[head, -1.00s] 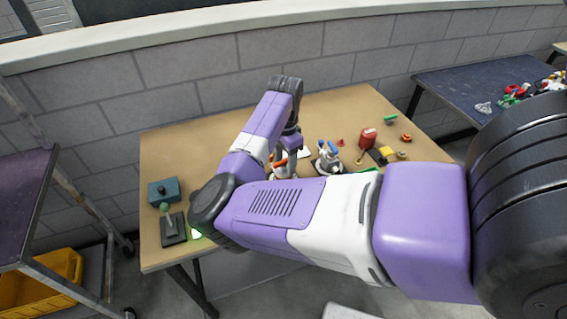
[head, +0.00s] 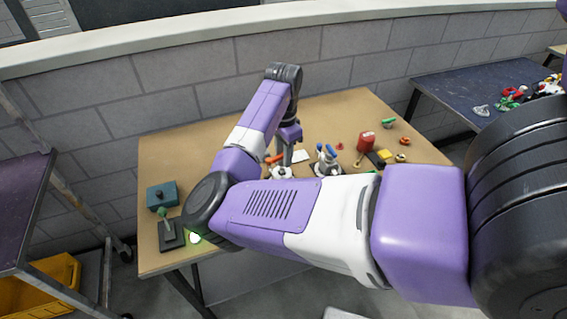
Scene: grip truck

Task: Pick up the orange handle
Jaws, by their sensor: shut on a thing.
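The orange handle (head: 273,158) shows as a small orange piece beside my gripper's fingers, above a white base (head: 281,172) on the tan table. My gripper (head: 286,160) points down and is shut on the orange handle. My arm hides part of the handle and the near side of the base. I cannot tell whether the handle is clear of the white base.
A white base with blue handles (head: 327,160) stands just right of my gripper. A red can (head: 366,141) and small yellow and green pieces lie farther right. A teal box (head: 162,195) and a green-knobbed lever (head: 170,232) are at the left. The back left table is clear.

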